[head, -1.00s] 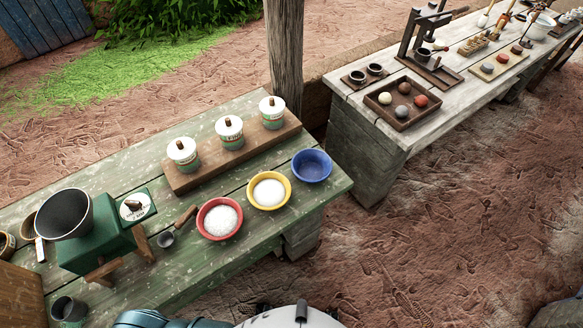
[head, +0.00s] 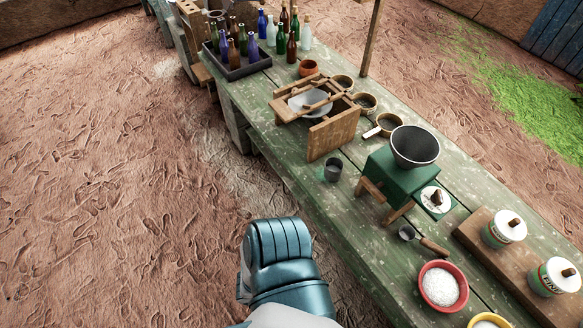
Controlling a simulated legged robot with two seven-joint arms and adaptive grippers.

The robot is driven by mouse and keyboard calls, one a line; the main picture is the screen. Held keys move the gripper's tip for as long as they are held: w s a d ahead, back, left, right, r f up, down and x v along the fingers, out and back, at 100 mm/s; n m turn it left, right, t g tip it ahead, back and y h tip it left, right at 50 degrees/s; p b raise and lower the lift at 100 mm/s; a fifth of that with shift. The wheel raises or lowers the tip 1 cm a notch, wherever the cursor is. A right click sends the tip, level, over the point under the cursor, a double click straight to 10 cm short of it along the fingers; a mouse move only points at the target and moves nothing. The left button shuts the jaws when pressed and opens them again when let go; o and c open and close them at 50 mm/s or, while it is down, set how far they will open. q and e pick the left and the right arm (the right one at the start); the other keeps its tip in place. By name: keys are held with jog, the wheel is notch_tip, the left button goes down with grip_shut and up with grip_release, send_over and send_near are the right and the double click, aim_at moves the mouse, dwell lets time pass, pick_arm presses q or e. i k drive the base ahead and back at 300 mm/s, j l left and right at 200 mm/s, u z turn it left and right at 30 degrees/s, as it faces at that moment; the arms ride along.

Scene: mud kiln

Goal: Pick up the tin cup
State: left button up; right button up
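The tin cup (head: 333,170) is a small dark grey metal cup. It stands upright near the front edge of the green worn table (head: 290,170), between the wooden frame stand and the green grinder. Neither of my grippers shows. A teal part of my own body is at the bottom middle, below and left of the cup and apart from it.
A green grinder (head: 385,180) with a black hopper stands right of the cup. A wooden stand (head: 333,130) is just behind it. A scoop (head: 424,241) and a red bowl (head: 443,287) lie further right. A bottle tray (head: 240,66) is far left. Bare ground lies left.

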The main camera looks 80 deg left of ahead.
aim_at(333, 166)
jog(key=u, duration=2.05)
jog(key=i+j, duration=0.1)
jog(key=j+z, duration=0.05)
jog(key=j, duration=0.05)
